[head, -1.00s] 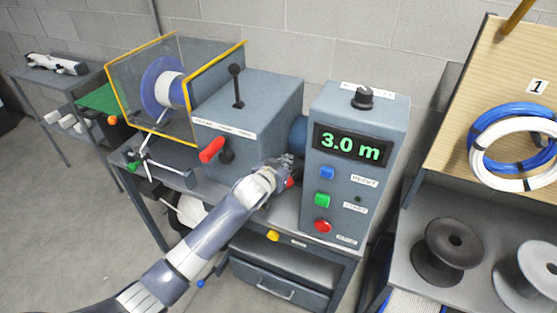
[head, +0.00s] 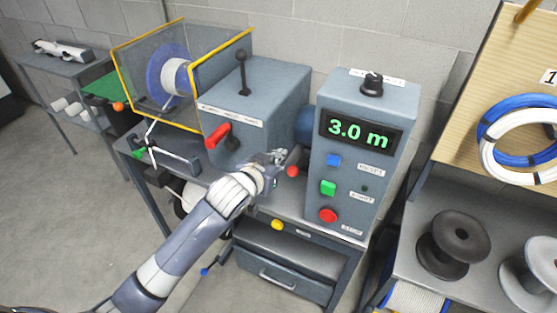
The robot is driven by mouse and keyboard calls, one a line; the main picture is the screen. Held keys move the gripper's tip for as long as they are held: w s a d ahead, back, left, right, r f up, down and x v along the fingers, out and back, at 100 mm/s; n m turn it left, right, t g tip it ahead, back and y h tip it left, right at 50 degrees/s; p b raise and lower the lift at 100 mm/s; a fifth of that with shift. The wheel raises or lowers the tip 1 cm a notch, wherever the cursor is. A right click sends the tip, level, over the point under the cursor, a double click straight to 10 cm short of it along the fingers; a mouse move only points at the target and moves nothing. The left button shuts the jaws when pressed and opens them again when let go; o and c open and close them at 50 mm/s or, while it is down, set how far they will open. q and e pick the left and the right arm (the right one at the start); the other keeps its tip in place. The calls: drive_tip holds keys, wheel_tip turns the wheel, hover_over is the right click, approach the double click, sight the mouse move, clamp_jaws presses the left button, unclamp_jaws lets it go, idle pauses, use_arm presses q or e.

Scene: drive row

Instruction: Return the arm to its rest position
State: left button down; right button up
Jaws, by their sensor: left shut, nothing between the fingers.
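My left arm comes in from the lower left. My left gripper (head: 278,157) is shut and empty, in front of the grey machine housing and left of the control box. A red knob (head: 292,171) shows just right of the gripper; I cannot tell whether they touch. The control box (head: 352,180) shows 3.0 m on its display (head: 357,131), with a blue button (head: 333,160), a green button (head: 328,187) and a red button (head: 328,215). My right gripper is not in view.
The machine (head: 262,95) has a red lever (head: 217,135), a black lever (head: 241,70) and a yellow-edged guard over a blue reel (head: 165,78). A shelf at right holds a black spool (head: 457,240). Blue and white coils (head: 525,150) hang above it. Open floor lies at left.

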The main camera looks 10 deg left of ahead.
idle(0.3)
use_arm(q)
drive_tip(key=s+a+f+g, duration=0.1)
drive_tip(key=f, duration=0.6)
drive_tip(key=s+a+f+g+y, duration=0.1)
drive_tip(key=f, duration=0.5)
drive_tip(key=s+a+f+g, duration=0.1)
drive_tip(key=a+f, duration=0.1)
drive_tip(key=f, duration=0.5)
drive_tip(key=shift+s+f, duration=0.1)
drive_tip(key=shift+f, duration=0.25)
drive_tip(key=s+a+f+g+y+b, duration=0.1)
drive_tip(key=s+a+f+g, duration=0.15)
drive_tip(key=s+f, duration=1.25)
drive_tip(key=s+a+f+g, duration=0.2)
drive_tip(key=s+f+g, duration=0.2)
drive_tip(key=s+f, duration=1.1)
drive_tip(key=s+f+g, duration=0.1)
drive_tip(key=s+f, duration=0.3)
drive_tip(key=s, duration=0.5)
drive_tip(key=s+f+g, duration=0.1)
drive_tip(key=s+f, duration=0.3)
drive_tip(key=s, duration=0.6)
drive_tip(key=shift+s+a+y+b, duration=0.15)
drive_tip(key=shift+s+y+b, duration=0.15)
drive_tip(key=shift+b, duration=0.05)
drive_tip(key=shift+g, duration=0.25)
